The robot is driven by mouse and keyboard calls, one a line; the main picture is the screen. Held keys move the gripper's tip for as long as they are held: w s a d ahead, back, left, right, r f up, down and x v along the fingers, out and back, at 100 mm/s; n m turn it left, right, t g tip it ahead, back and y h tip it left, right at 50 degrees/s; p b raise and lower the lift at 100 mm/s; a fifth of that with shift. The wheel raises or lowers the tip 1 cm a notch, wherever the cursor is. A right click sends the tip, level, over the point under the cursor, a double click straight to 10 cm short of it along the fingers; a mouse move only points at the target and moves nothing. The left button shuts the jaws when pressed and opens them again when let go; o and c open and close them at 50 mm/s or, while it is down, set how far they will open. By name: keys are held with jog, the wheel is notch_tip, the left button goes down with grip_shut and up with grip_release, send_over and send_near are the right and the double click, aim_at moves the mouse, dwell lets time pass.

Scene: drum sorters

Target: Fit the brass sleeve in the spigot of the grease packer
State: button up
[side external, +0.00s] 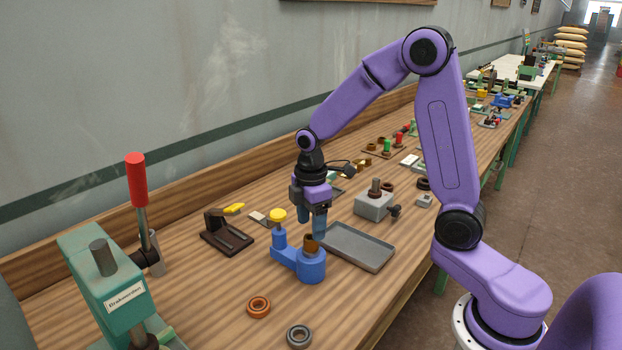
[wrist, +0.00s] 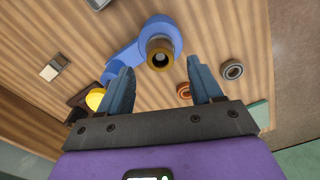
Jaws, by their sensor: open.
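The blue grease packer (side external: 284,257) stands on the bench, with a yellow knob on its rear post and a round spigot at its front end. The brass sleeve (side external: 311,243) stands upright in the spigot, its upper part showing above the blue rim. In the wrist view the sleeve's ring-shaped top (wrist: 160,47) sits within the round blue end of the packer (wrist: 125,63). My gripper (side external: 312,228) is open and empty, just above and behind the sleeve. In the wrist view its two fingertips (wrist: 160,67) are wide apart, with the sleeve beyond them; how deep the sleeve sits is hidden.
A grey tray (side external: 357,247) lies close to the right of the packer. An orange ring (side external: 258,307) and a grey ring (side external: 299,336) lie in front. A green press with a red handle (side external: 136,180) stands at left. A dark stand (side external: 226,237) is behind left.

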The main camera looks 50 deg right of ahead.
notch_tip(320, 180, up, 13)
dwell(0.3)
jog(key=s+a+f, duration=0.1)
jog(key=s+f, duration=0.1)
jog(key=s, duration=0.6)
jog(key=s+a+f, duration=0.2)
jog(key=s+f, duration=0.1)
jog(key=s, duration=0.6)
jog(key=s+a+f+m, duration=0.1)
jog(key=s+a+f, duration=0.1)
jog(key=s, duration=0.6)
jog(key=shift+s+a+f, duration=0.15)
jog(key=shift+s+f, duration=0.1)
jog(key=shift+s, duration=0.1)
dwell(1.3)
